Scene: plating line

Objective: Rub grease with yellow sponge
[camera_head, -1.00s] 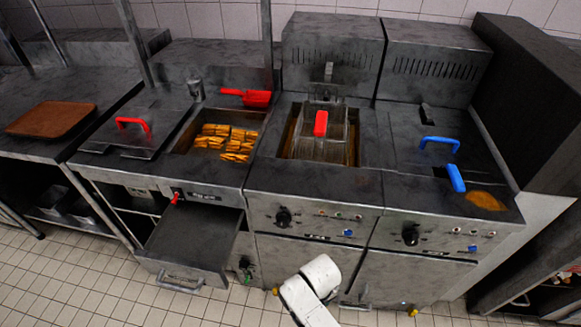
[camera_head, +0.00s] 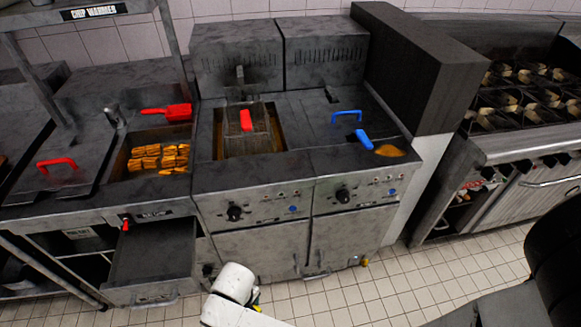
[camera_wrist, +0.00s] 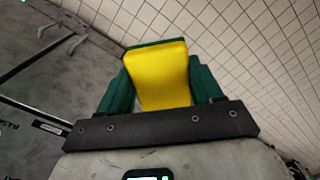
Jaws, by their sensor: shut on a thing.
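A yellow sponge (camera_wrist: 160,75) with a green layer along its far edge is held between the green fingers of my gripper (camera_wrist: 158,92) in the wrist view. The gripper is shut on it, over the tiled floor in front of the units. In the head view my white arm hides most of the gripper; a small yellow bit (camera_head: 257,297) shows beside it. An orange-brown grease patch (camera_head: 390,150) lies on the front right of the fryer top (camera_head: 345,157). The sponge is well below and apart from it.
A blue handle (camera_head: 364,139) is right beside the grease, and a blue-handled lid (camera_head: 347,116) is behind it. A red-handled basket (camera_head: 246,121) sits in the left fryer well. A drawer (camera_head: 150,255) stands open at left. A burner stove (camera_head: 530,100) is at right. Floor between is clear.

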